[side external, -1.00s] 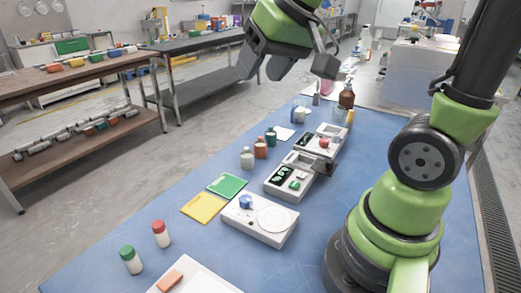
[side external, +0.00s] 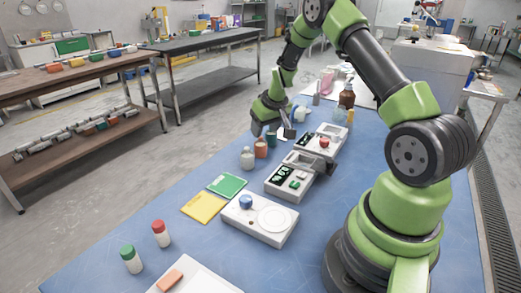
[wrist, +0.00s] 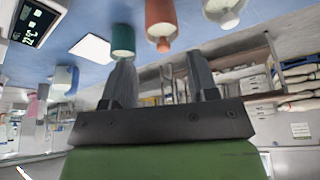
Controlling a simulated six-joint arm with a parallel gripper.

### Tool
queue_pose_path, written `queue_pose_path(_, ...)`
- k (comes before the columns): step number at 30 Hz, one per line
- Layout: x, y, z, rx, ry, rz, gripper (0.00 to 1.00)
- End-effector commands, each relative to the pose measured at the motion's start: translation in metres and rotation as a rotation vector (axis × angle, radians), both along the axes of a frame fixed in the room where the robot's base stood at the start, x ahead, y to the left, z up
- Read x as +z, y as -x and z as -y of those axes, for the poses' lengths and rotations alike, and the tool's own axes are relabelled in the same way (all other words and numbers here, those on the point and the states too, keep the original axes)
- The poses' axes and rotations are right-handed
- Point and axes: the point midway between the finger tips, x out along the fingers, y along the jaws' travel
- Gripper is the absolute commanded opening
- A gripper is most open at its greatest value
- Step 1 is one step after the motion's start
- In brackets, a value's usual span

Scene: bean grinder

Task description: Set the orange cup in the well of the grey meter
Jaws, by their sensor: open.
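The orange cup (side external: 261,148) stands upright on the blue table between a pale cup and a teal cup. It also shows at the top of the wrist view (wrist: 160,18), roughly in line with the gap between the fingers. I cannot tell which one is meant. My gripper (side external: 273,131) is open and empty, low over the table by the cups; the fingers (wrist: 161,60) appear apart from the orange cup.
The teal cup (side external: 271,134) and the pale cup (side external: 247,160) flank the orange cup closely. A white scale-like unit (side external: 262,233), green and yellow cards (side external: 204,207) and capped bottles lie nearer. A brown bottle (side external: 346,98) stands farther back. The table's left side is clear.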

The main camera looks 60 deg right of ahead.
Motion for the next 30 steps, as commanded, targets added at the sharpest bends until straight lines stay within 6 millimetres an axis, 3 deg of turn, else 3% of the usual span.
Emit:
queue_pose_path(15,-0.055,-0.018,0.004,0.0,0.0,-0.001,0.54)
queue_pose_path(23,-0.058,-0.019,0.005,0.0,0.0,0.0,0.54)
queue_pose_path(24,-0.058,-0.019,0.005,0.0,0.0,0.0,0.51)
queue_pose_path(28,-0.058,-0.019,0.004,0.0,0.0,0.0,0.21)
queue_pose_path(30,-0.057,-0.019,0.004,0.0,0.0,0.0,0.13)
